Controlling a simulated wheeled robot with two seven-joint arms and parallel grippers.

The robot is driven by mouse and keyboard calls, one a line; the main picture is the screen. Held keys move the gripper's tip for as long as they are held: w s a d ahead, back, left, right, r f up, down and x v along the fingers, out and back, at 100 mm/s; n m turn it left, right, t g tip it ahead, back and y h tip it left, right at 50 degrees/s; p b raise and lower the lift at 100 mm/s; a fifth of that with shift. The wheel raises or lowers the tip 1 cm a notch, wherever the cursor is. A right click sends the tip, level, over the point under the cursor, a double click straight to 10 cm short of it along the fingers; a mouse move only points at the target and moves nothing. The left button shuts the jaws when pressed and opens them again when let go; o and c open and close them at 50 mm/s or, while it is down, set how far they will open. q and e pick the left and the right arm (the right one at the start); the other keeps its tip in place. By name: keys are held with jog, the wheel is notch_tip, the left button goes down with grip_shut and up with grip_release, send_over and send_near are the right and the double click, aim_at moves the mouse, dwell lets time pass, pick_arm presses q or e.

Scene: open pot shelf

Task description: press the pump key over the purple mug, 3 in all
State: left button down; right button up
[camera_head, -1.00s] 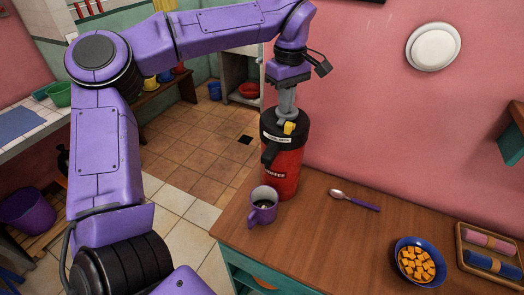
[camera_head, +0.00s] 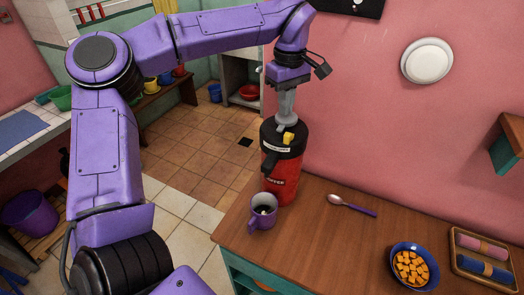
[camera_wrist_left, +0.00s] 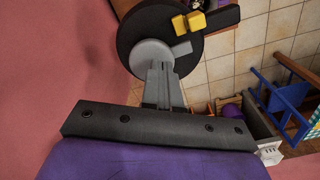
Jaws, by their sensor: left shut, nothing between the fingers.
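A red coffee flask (camera_head: 279,186) with a black lid (camera_head: 276,135) stands near the table's left edge, its spout over the purple mug (camera_head: 262,221). The mug stands upright and has something dark with a pale spot inside. A yellow part (camera_head: 288,138) shows on the lid; it is also in the left wrist view (camera_wrist_left: 189,22). That view also shows a round grey pump key (camera_wrist_left: 152,55) on the lid. My left gripper (camera_head: 286,114) points down, shut and empty, right over the lid. Whether its tips touch the key I cannot tell. My right gripper is not in view.
A spoon (camera_head: 352,206) lies right of the flask on the wooden table (camera_head: 325,240). A blue bowl of orange cubes (camera_head: 432,253) and a tray with rolled cloths (camera_head: 457,266) are further right. A pink wall (camera_head: 380,110) rises behind. The table between mug and bowl is clear.

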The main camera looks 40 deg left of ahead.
pick_arm(q)
jog(key=shift+r+p, duration=1.4)
jog(key=shift+p, duration=0.25)
jog(key=shift+r, duration=1.65)
jog(key=shift+a, duration=0.1)
